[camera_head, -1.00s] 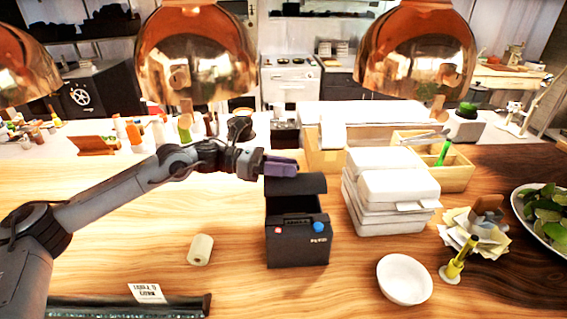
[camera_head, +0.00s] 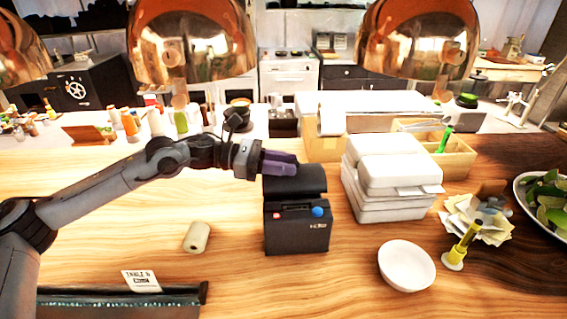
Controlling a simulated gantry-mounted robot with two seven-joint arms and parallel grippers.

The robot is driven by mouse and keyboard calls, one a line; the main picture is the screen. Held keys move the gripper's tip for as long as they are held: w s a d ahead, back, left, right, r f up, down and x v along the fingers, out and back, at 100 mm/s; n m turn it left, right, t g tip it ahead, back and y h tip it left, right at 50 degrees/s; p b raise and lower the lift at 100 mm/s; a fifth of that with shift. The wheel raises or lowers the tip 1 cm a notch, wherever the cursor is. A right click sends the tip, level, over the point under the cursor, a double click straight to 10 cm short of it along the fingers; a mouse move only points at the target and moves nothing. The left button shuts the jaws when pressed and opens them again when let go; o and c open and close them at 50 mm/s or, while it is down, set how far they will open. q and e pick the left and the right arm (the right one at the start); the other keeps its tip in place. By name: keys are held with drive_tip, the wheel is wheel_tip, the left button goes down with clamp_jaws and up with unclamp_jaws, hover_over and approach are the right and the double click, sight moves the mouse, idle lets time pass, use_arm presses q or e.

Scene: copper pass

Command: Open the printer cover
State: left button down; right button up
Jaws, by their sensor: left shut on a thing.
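The black printer (camera_head: 297,233) stands on the wooden counter in the middle of the head view, with a red button and a blue button on its front. Its dark curved cover (camera_head: 308,181) is at the top; how far it stands open is hard to tell. My left gripper (camera_head: 281,163) reaches in from the left, its purple fingers shut at the cover's upper left edge. The fingers hide that corner. My right gripper is not in view.
White stacked boxes (camera_head: 393,180) stand close right of the printer. A paper roll (camera_head: 197,237) lies to its left, and a white bowl (camera_head: 406,265) to its front right. Copper lamps (camera_head: 192,40) hang above. The counter left of the printer is mostly clear.

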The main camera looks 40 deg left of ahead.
use_arm(q)
drive_tip(key=c, duration=0.9)
unclamp_jaws()
drive_tip(key=shift+o, duration=0.2)
drive_tip(key=b+v, duration=0.1)
drive_tip(key=v, duration=1)
drive_tip(key=shift+d, duration=0.1)
